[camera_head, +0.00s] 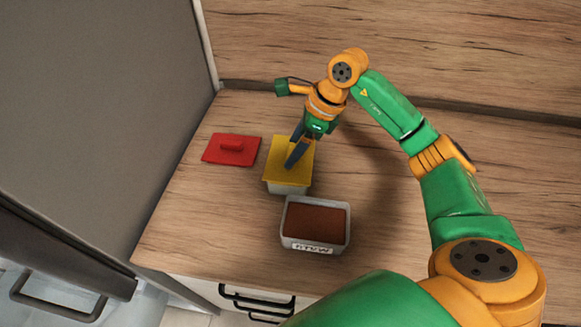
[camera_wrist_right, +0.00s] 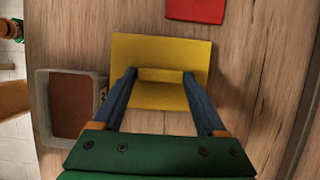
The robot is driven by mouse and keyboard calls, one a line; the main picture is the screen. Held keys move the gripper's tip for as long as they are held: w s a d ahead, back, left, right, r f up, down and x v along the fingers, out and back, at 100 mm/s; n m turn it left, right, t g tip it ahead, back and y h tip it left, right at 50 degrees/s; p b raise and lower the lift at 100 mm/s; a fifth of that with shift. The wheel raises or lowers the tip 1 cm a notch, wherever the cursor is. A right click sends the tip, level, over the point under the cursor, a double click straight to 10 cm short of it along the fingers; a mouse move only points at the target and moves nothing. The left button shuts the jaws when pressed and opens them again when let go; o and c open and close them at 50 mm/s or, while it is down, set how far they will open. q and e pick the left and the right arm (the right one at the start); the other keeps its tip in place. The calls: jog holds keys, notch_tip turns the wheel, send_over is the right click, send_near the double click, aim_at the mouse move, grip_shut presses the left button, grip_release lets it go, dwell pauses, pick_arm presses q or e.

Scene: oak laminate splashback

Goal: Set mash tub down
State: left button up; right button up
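A pale tub (camera_head: 287,187) with a yellow lid (camera_head: 277,155) is at the middle of the counter. Its yellow lid also fills the centre of the right wrist view (camera_wrist_right: 160,100). No label shows on this tub, so its contents are hidden. My right gripper (camera_head: 292,163) points down at the lid. In the right wrist view its fingers (camera_wrist_right: 159,78) lie against the two ends of the lid's raised yellow handle, with no clear gap. I cannot tell whether the tub's base touches the counter. My left gripper is not in view.
An open grey tub (camera_head: 286,232) with brown contents and a hard-to-read front label stands nearer the counter's front edge. A red lid (camera_head: 220,156) with a handle lies left of the yellow-lidded tub. Bare wooden counter (camera_head: 190,222) lies at front left. A tall grey panel (camera_head: 90,110) bounds the left.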

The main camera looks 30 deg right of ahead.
grip_shut()
